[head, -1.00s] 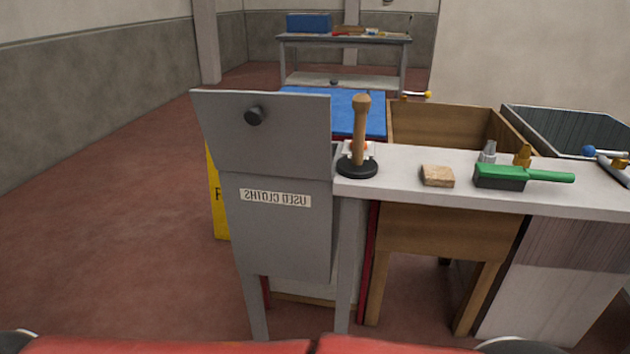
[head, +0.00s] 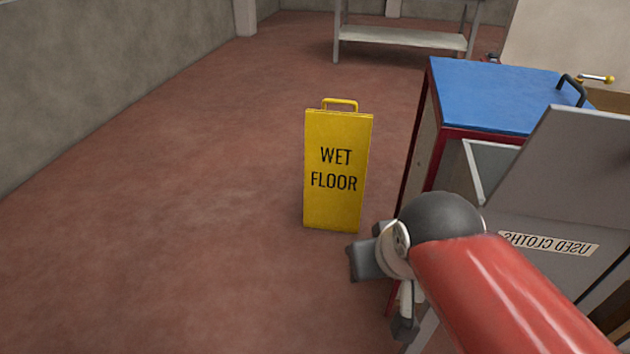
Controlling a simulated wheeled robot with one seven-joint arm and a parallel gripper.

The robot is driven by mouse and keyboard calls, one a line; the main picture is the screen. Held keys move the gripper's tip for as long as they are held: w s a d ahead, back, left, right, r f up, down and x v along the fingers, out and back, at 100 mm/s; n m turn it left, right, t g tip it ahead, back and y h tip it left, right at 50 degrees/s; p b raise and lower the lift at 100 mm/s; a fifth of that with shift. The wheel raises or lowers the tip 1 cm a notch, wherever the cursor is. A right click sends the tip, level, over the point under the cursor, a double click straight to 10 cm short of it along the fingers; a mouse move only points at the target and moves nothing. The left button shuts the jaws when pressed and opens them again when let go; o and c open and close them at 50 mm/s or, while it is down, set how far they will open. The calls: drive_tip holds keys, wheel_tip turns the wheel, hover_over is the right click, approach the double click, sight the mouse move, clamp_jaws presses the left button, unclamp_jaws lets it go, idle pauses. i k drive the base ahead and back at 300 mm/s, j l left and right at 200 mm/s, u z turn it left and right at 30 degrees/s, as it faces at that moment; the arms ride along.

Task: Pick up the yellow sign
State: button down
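The yellow sign (head: 335,205) reads "WET FLOOR" and stands upright on the red floor in the middle of the head view. It has a yellow handle (head: 340,102) on top. My gripper (head: 378,300) is at the end of my red arm, lower right of the sign and nearer to me. Two dark finger parts show apart from each other, with nothing seen between them. The gripper looks apart from the sign.
A blue-topped red cart (head: 490,95) stands right of the sign. A grey bin labelled "USED CLOTHS" (head: 575,160) is at the right, close to my arm. A grey workbench (head: 400,38) stands at the back. The floor (head: 180,220) left of the sign is clear.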

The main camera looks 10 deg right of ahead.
sight(337, 144)
drive_tip(key=i+z, duration=0.25)
drive_tip(key=i+j, duration=0.15)
drive_tip(key=j, duration=0.2)
drive_tip(key=i+j, duration=0.15)
drive_tip(key=j, duration=0.2)
drive_tip(key=i+l, duration=0.15)
drive_tip(key=i, duration=1.25)
